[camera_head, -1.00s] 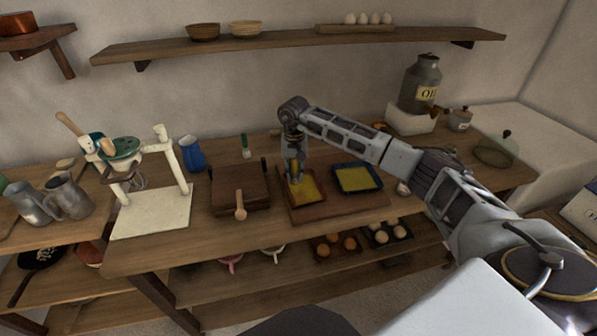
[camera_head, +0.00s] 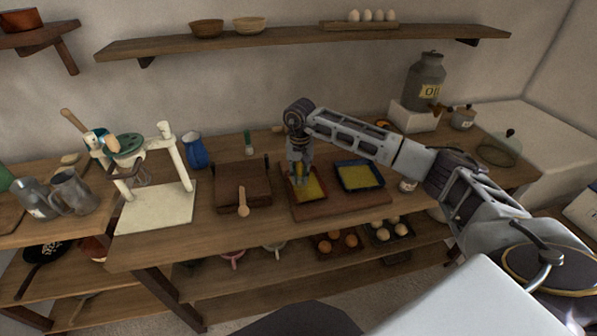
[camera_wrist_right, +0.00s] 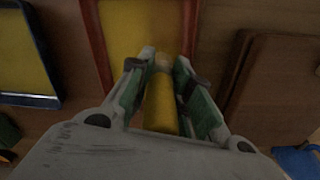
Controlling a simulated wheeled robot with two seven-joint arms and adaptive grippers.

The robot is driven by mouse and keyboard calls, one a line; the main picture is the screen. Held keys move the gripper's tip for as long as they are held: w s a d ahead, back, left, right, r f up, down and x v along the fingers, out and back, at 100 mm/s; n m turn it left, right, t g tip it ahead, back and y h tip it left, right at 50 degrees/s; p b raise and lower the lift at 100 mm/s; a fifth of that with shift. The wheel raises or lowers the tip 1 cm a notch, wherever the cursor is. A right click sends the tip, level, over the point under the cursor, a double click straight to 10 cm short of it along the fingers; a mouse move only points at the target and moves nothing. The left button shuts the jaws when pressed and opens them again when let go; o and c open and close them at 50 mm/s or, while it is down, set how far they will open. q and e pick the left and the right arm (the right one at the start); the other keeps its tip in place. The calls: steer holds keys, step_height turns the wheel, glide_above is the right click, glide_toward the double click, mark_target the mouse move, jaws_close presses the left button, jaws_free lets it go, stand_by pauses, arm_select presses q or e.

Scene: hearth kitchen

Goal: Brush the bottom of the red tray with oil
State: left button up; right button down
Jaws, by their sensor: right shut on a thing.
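The red tray (camera_head: 314,190), with a yellow bottom, lies on a brown board on the table. It also shows in the right wrist view (camera_wrist_right: 93,35), at the top middle. My right gripper (camera_head: 298,180) points down over the left part of this tray. In the right wrist view my right gripper (camera_wrist_right: 158,68) is shut around a yellow handle (camera_wrist_right: 161,108), apparently the brush's. The handle's end shows a pale tip between the fingers. The brush's lower end and whether it touches the tray bottom cannot be made out. My left gripper is not in view.
A blue tray (camera_head: 359,177) with a yellow bottom lies right of the red one. The oil can (camera_head: 424,75) stands on a white block at the back right. Several eggs sit below.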

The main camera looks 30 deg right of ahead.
steer(key=shift+s+a, duration=0.1)
steer(key=shift+s, duration=0.3)
steer(key=shift+s, duration=0.15)
steer(key=shift+s+a, duration=0.2)
steer(key=shift+s, duration=0.7)
steer(key=shift+s+a, duration=0.2)
steer(key=shift+s, duration=0.65)
steer(key=shift+w+d+f+b, duration=0.15)
steer(key=shift+w+b, duration=0.2)
steer(key=shift+w, duration=0.2)
steer(key=shift+w+d+b, duration=0.2)
steer(key=shift+w+b, duration=0.2)
steer(key=shift+w, duration=1)
